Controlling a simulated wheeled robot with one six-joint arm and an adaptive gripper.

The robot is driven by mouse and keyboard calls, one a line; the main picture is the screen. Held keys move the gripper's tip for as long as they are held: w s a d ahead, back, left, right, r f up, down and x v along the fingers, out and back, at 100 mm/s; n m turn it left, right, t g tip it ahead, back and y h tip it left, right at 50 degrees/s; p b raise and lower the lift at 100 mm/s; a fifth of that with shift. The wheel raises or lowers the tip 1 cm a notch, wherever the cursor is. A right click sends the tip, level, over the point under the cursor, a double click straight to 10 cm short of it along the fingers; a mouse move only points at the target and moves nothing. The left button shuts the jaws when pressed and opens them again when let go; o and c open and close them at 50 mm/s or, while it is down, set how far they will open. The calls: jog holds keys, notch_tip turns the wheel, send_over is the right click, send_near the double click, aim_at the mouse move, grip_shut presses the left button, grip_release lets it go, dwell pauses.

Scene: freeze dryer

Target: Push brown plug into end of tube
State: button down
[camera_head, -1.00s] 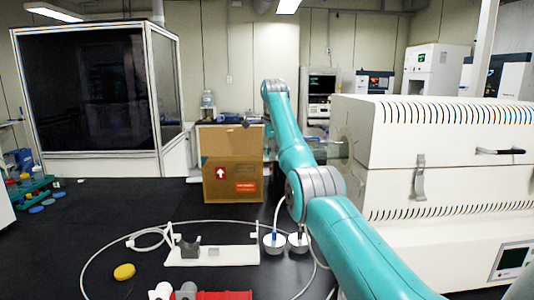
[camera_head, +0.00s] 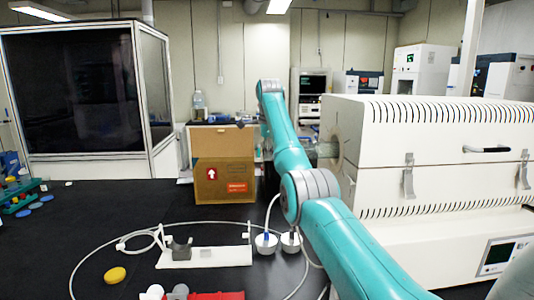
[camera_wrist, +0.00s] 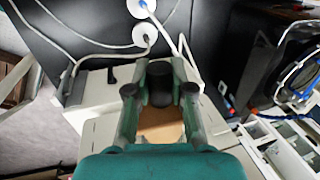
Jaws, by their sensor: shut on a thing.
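In the wrist view, my gripper (camera_wrist: 160,90) has a finger on each side of a dark cylindrical piece and is shut on it. This piece looks like the brown plug (camera_wrist: 160,80), though it appears nearly black here. A flat tan-brown surface shows between the fingers below it; I cannot tell what it is. In the head view, the tube (camera_head: 327,149) seems to stick out of the left side of the white furnace, partly behind my arm. I cannot tell whether the plug touches the tube.
The white furnace (camera_head: 430,140) fills the right. A cardboard box (camera_head: 224,178) stands left of my arm. A white stand (camera_head: 205,257), two white round fittings (camera_head: 266,243) with hoses and a yellow disc (camera_head: 115,275) lie on the black table (camera_head: 95,225).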

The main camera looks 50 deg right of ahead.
jog(key=shift+d, duration=0.1)
dwell(0.3)
jog(key=shift+s+d, duration=0.9)
jog(key=shift+s, duration=0.2)
jog(key=shift+s+d, duration=0.25)
jog(key=shift+s, duration=0.05)
dwell(0.8)
jog(key=shift+s+d, duration=1.1)
jog(key=shift+s, duration=0.25)
jog(key=c, duration=0.9)
grip_release()
jog(key=shift+c, duration=0.2)
jog(key=shift+r, duration=0.1)
jog(key=shift+v, duration=3.4)
